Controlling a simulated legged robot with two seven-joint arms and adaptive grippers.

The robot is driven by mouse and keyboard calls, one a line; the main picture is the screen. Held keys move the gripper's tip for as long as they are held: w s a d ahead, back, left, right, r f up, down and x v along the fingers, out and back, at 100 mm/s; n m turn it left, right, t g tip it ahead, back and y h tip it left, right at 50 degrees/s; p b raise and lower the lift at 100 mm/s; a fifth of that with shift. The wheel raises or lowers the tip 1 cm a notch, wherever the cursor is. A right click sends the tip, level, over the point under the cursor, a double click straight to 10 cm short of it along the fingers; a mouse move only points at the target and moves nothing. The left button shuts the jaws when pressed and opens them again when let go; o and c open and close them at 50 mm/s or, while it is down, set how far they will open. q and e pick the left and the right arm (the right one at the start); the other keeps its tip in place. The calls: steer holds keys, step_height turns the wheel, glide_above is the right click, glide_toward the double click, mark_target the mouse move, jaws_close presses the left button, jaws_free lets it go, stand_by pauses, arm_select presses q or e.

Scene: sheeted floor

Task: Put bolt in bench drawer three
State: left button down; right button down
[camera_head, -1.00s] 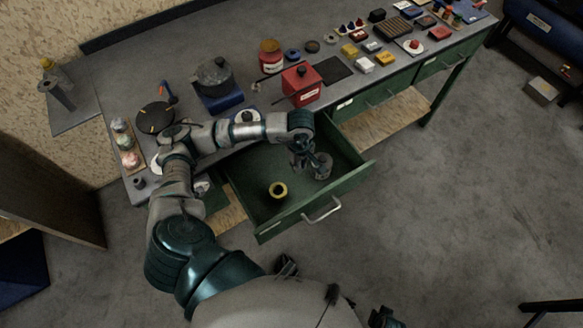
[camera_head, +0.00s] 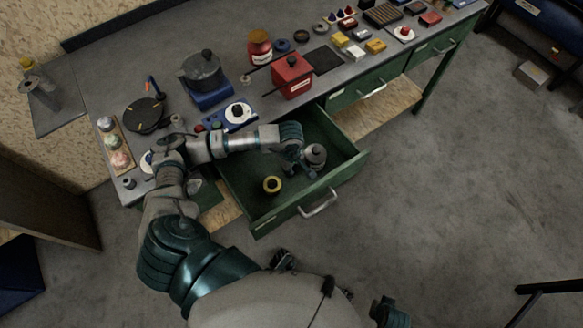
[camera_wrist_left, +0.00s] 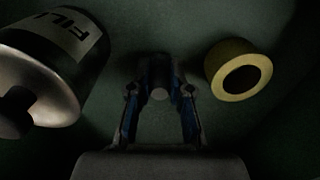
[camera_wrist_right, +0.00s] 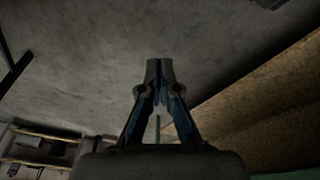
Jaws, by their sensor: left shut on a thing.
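My left gripper (camera_head: 302,168) is down inside the open green drawer (camera_head: 262,215) of the bench. In the left wrist view my left gripper (camera_wrist_left: 159,92) is shut on a small dark cylindrical piece, seemingly the bolt (camera_wrist_left: 156,68), whose lighter round end faces the camera. I cannot tell whether it touches the drawer floor. It is too small to make out in the head view. My right gripper (camera_wrist_right: 160,68) is shut and empty, with its tips together above bare floor, away from the bench drawers.
The drawer also holds a yellow ring (camera_head: 272,185) and a grey labelled canister (camera_head: 315,155), one on each side of my left gripper. Closed drawers (camera_head: 362,88) lie to the right. A red box (camera_head: 292,76), a pot (camera_head: 203,70) and small items crowd the bench top.

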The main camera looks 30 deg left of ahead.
arm_select(q)
steer(key=c, duration=1.2)
jaws_free()
steer(key=shift+a, duration=0.1)
steer(key=shift+o, duration=0.6)
steer(key=shift+a, duration=0.15)
arm_select(e)
steer(key=shift+w+a+r, duration=0.1)
steer(key=shift+a+r, duration=0.15)
steer(key=shift+r, duration=0.15)
arm_select(q)
steer(key=shift+d+r, duration=0.15)
steer(key=shift+d, duration=0.05)
step_height(320, 180, up, 12)
steer(key=p, duration=0.1)
steer(key=shift+p, duration=0.35)
arm_select(e)
step_height(320, 180, down, 5)
steer(key=shift+r, duration=0.1)
